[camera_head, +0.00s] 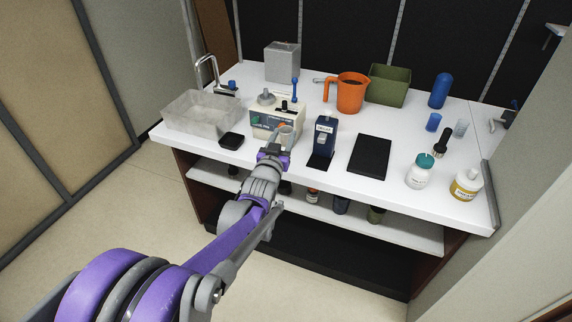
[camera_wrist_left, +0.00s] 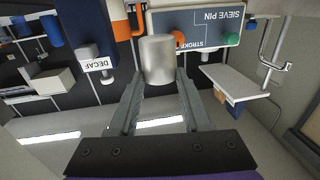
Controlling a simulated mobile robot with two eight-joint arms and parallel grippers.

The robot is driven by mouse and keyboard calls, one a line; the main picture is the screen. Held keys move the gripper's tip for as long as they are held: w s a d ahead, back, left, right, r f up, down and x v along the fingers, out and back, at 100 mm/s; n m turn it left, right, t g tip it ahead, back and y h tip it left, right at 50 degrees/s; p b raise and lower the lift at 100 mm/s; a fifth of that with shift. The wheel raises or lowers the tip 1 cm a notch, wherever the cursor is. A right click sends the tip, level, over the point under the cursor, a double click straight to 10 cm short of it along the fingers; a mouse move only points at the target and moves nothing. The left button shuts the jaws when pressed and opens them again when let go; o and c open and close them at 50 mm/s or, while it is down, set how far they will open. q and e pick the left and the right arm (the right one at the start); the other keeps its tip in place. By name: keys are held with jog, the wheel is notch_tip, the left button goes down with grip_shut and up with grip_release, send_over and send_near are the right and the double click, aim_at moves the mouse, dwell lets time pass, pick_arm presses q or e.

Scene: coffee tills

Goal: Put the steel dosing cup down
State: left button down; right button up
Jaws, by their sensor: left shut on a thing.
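The steel dosing cup (camera_head: 286,134) is a small grey cylinder just in front of the cream machine (camera_head: 262,118) on the white counter (camera_head: 220,160). My left gripper (camera_head: 277,146) is shut on it. In the left wrist view the cup (camera_wrist_left: 158,58) sits between the tips of the two fingers (camera_wrist_left: 160,82). Behind it there is the machine's blue-grey panel (camera_wrist_left: 205,27), with lettering that reads "SIEVE PIN". The cup's base is not clear enough to tell whether it touches the counter. My right gripper is not in view.
A dark blue grinder labelled DECAF (camera_head: 323,138) stands close right of the cup. A black pad (camera_head: 370,156) lies farther right, with white counter around it. A small black block (camera_head: 231,140) and a sink basin (camera_head: 200,112) are left. An orange jug (camera_head: 350,94) stands behind.

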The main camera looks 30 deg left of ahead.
pick_arm(q)
notch_tip(320, 180, down, 8)
jog(key=shift+r+b, duration=0.15)
jog(key=shift+b, duration=0.9)
jog(key=shift+c, duration=1.8)
grip_release()
